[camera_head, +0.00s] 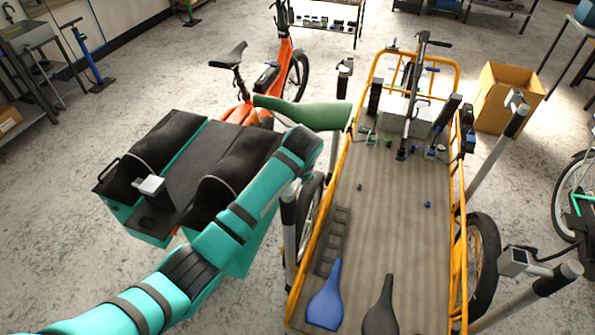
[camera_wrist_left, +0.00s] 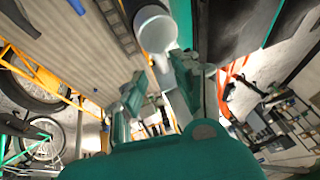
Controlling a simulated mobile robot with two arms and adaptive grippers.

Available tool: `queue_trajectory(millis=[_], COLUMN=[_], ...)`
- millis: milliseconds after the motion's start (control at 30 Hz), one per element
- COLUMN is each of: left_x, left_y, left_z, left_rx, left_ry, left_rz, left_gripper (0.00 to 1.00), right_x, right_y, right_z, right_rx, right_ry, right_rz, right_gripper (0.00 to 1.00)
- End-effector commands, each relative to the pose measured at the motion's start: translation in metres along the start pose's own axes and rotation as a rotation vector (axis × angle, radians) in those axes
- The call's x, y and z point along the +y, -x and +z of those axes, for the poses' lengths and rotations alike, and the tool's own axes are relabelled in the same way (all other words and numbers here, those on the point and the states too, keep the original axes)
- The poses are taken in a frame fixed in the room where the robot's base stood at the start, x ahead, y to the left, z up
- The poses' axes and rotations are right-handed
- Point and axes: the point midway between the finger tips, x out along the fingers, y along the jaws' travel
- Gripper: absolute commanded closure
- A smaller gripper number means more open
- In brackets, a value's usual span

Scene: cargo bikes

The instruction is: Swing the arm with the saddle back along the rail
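A long green saddle (camera_head: 305,113) lies across the left side of the cargo bike, its wide end by the orange rail (camera_head: 340,165). What carries it is hidden. My left arm comes in from the lower left and passes over the teal boxes, ending just below the saddle. Its gripper is hidden in the head view. In the left wrist view the teal fingers of my left gripper (camera_wrist_left: 158,92) stand apart, with pale grey parts showing between them. I cannot tell if they touch these. A pale round post top (camera_wrist_left: 157,32) is close above them. My right gripper is not in view.
The wooden bed (camera_head: 395,230) holds a blue saddle (camera_head: 324,298), a black saddle (camera_head: 382,308) and a black ladder-like tray (camera_head: 333,242). Grey posts (camera_head: 290,235) stand along both sides. Teal boxes (camera_head: 150,235) are at left, a cardboard box (camera_head: 508,95) at back right.

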Motion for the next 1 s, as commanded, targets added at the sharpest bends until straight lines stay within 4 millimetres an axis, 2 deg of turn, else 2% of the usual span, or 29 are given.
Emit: queue_trajectory(millis=[100,300,867,967,1000], left_x=[0.000,0.000,0.000,0.003,0.005], left_y=[0.021,0.038,0.040,0.034,0.030], left_z=[-0.001,-0.001,0.001,0.015,0.026], left_rx=[0.003,0.001,0.000,-0.008,-0.014], left_ry=[0.000,0.000,0.001,0.007,0.012], left_rz=[0.001,0.000,0.002,0.024,0.041], left_gripper=[0.70,0.70,0.70,0.70,0.70], right_x=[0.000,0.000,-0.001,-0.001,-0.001], right_y=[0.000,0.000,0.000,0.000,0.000], right_z=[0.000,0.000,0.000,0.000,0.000], right_rx=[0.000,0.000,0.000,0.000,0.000], right_ry=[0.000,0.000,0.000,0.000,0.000], right_rz=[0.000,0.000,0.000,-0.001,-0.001], right_gripper=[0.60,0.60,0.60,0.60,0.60])
